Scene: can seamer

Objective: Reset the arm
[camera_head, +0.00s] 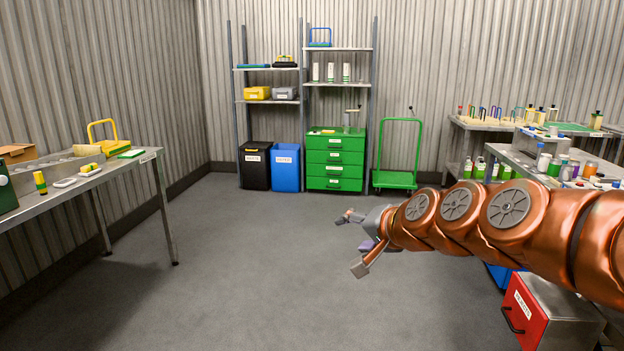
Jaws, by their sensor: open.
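My arm reaches in from the right edge, its copper-coloured links stretched out to the left at about table height. My gripper (355,243) is at its end, near the middle of the picture, over the open grey floor. Its fingers are spread apart and nothing shows between them. It touches no table or shelf in this view.
A metal table (152,156) with tools stands at left. A shelf rack (338,48), black bin (255,166), blue bin (287,168), green drawer cabinet (335,160) and green cart (396,180) line the back. At right are crowded benches and a red drawer unit (524,309).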

